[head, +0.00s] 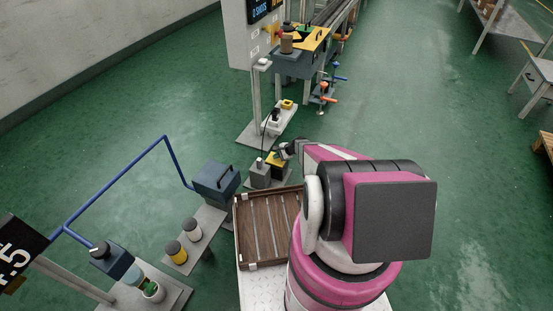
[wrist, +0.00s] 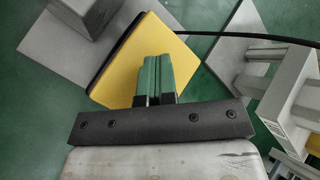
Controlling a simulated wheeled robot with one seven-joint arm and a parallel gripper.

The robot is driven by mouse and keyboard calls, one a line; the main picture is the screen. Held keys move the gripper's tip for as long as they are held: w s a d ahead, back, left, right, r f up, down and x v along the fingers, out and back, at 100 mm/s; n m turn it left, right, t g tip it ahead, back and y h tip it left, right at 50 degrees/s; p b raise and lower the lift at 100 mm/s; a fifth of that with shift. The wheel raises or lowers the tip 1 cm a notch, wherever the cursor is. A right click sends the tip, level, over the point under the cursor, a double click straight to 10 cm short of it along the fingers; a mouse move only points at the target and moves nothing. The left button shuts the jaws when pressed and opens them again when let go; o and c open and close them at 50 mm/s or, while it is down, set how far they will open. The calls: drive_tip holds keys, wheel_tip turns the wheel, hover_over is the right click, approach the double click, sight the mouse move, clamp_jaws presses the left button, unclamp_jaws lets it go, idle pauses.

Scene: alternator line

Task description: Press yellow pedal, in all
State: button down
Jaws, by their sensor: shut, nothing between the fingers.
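The yellow pedal (wrist: 123,62) is a flat yellow plate with a dark edge, tilted across the upper middle of the wrist view. In the head view the pedal (head: 275,162) shows small at the end of my arm, partly hidden by it. My gripper (wrist: 153,60) has green fingers closed together with nothing between them. The fingertips lie over the pedal's face in the wrist view. I cannot tell whether they touch it. In the head view my gripper (head: 284,150) is right at the pedal's far right side.
A grey block (head: 260,176) stands just left of the pedal. A black cable (wrist: 240,36) runs right from near it. A stand with a grey base plate (head: 255,135) is behind. A brown slatted tray (head: 251,228) lies in front. Green floor is clear to the right.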

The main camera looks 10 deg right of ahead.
sight(277, 160)
drive_tip(key=shift+r, duration=1.15)
drive_tip(key=shift+r, duration=2.5)
drive_tip(key=shift+r, duration=0.1)
drive_tip(key=s+r+n+g+h, duration=0.1)
drive_tip(key=s+r+n+h, duration=0.3)
drive_tip(key=s+r, duration=0.9)
drive_tip(key=s+r+n+g+h, duration=0.2)
drive_tip(key=s+r+n, duration=0.7)
drive_tip(key=r, duration=1)
drive_tip(key=s+h, duration=0.2)
drive_tip(key=s, duration=0.2)
drive_tip(key=shift+s+h, duration=0.3)
drive_tip(key=shift+s, duration=0.05)
